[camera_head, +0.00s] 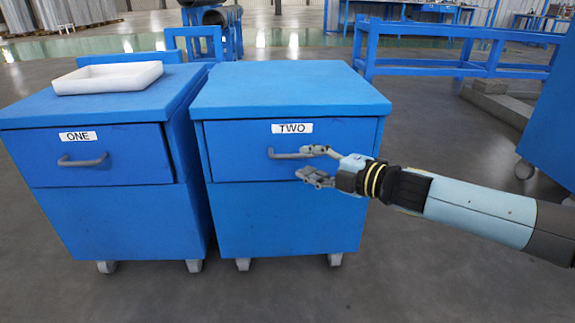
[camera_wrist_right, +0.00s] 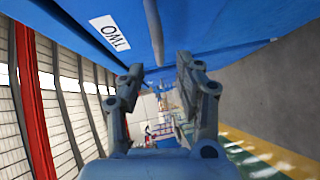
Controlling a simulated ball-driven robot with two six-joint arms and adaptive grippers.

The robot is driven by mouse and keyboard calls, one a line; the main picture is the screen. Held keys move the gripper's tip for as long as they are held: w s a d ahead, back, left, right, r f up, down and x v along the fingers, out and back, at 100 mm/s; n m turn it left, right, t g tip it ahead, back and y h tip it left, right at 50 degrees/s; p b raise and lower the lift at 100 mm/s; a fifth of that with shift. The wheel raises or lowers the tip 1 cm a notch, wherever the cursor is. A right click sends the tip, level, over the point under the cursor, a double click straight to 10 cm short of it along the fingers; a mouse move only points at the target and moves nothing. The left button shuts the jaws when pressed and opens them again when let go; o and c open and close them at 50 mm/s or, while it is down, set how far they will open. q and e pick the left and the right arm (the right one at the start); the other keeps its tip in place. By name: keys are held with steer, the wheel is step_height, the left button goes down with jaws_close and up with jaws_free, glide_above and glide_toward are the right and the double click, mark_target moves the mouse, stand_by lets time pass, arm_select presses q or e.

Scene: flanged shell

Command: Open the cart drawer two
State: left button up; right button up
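The blue cart with the TWO label (camera_head: 292,128) stands in the middle of the head view, and its drawer front (camera_head: 235,142) looks shut. Its grey bar handle (camera_head: 282,154) sits below the label. My right gripper (camera_head: 303,162) reaches in from the right, its fingers at the handle's right end and partly covering it. In the right wrist view the fingers are spread apart (camera_wrist_right: 158,68), and the handle bar (camera_wrist_right: 154,32) runs between them, with a gap on each side. The label also shows there (camera_wrist_right: 110,32), beside the bar. My left gripper is out of view.
A second blue cart, labelled ONE (camera_head: 78,136), stands close on the left with a white tray (camera_head: 108,78) on top. A blue frame bench (camera_head: 455,60) is behind on the right. Another blue unit (camera_head: 552,110) stands at the right edge. The floor in front is clear.

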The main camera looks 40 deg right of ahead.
mark_target(293, 158)
steer(key=x, duration=0.5)
steer(key=shift+r+p, duration=0.1)
steer(key=shift+p, duration=0.2)
steer(key=shift+w+a, duration=0.1)
steer(key=shift+w, duration=0.3)
jaws_close()
